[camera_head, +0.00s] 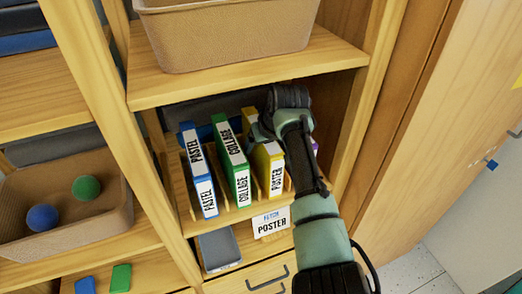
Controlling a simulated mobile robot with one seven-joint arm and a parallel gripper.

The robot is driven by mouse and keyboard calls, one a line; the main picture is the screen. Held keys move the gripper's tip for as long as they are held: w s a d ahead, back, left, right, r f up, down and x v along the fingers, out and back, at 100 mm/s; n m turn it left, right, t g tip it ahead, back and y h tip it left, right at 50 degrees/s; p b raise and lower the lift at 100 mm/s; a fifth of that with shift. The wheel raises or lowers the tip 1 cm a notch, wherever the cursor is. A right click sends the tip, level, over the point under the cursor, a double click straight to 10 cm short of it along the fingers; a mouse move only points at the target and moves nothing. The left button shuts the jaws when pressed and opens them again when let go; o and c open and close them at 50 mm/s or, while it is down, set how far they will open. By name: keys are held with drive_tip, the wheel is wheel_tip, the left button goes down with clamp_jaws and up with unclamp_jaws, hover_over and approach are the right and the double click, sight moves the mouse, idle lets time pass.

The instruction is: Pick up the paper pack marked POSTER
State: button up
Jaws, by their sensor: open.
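The yellow paper pack marked POSTER (275,177) stands upright in a wooden rack on a shelf, its label facing out. My gripper (254,134) is open at the top of this pack, with my arm reaching in from the lower right. The fingers partly hide behind my wrist, and I cannot tell whether they touch the pack. A green pack marked COLLAGE (241,184) stands just left of it. A blue pack marked PASTEL (206,196) stands further left.
A shelf board (240,80) with a tan bin (225,45) lies close above my gripper. A purple item (314,146) shows right of my arm. A wooden upright (365,100) bounds the right side.

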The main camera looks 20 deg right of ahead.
drive_tip(key=shift+w+f, duration=0.1)
clamp_jaws()
idle(0.4)
idle(0.9)
drive_tip(key=shift+w, duration=0.1)
